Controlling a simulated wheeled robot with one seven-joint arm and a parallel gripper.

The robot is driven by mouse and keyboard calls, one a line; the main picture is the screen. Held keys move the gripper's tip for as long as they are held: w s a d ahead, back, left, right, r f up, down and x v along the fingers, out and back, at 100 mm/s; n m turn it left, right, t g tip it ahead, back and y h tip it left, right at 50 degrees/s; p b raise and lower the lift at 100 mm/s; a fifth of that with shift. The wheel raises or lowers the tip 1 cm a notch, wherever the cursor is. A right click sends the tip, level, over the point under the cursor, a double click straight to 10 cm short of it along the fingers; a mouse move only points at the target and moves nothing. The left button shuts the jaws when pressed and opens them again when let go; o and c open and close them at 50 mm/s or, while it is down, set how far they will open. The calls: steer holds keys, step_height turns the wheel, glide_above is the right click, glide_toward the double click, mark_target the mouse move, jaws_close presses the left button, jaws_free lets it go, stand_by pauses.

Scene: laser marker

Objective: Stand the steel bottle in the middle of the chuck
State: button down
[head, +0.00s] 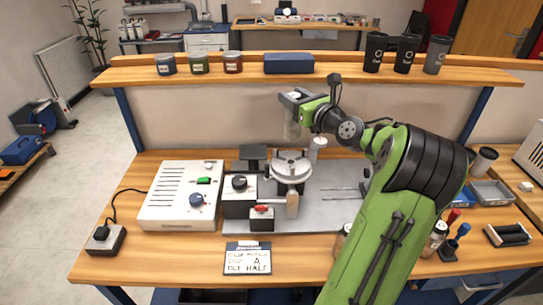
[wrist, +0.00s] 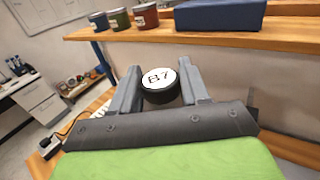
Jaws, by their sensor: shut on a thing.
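My gripper (head: 297,97) is shut on the steel bottle (head: 291,126) and holds it upright in the air. In the wrist view, the bottle's dark cap with a white disc marked "B7" (wrist: 159,79) sits between the two fingers (wrist: 158,86). In the head view the bottle's body looks pale and hangs below the fingers. The round metal chuck (head: 291,167) stands on the grey plate below, and a gap shows between it and the bottle. The chuck's top looks empty.
A small capped cylinder (head: 317,147) stands right of the chuck. A dark-topped control box (head: 240,196) and white unit (head: 180,195) are at left. A shelf (head: 340,73) with jars, a blue case and dark cups runs behind my gripper. The grey plate (head: 335,185) has free room at right.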

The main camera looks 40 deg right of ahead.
mark_target(298, 132)
step_height(298, 132, down, 10)
steer(key=b, duration=0.4)
steer(key=shift+d+r, duration=0.1)
steer(key=shift+r, duration=0.2)
steer(key=c, duration=0.5)
jaws_free()
steer(key=shift+c, duration=0.2)
